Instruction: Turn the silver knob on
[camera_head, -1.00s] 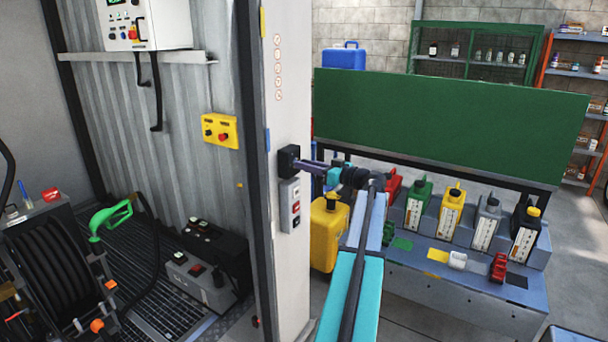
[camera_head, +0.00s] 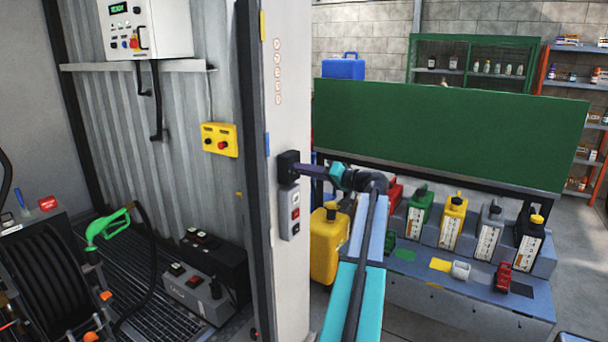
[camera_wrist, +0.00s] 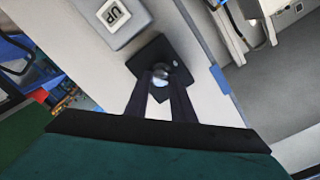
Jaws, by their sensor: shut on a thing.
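The silver knob (camera_wrist: 161,73) is a small shiny round piece on a dark square plate (camera_wrist: 146,54) in the wrist view. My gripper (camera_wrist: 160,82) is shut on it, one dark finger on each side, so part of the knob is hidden. In the head view the dark plate (camera_head: 287,160) sits on the pale post, and my gripper (camera_head: 302,169) reaches it from the right. The knob itself is hidden there. I cannot tell the knob's setting.
A grey button box (camera_head: 289,213) hangs just below the plate; its UP button (camera_wrist: 113,13) shows close by in the wrist view. A yellow control box (camera_head: 220,140) is on the corrugated wall. A yellow canister (camera_head: 328,245) stands below my arm. The bench (camera_head: 440,300) holds several bottles.

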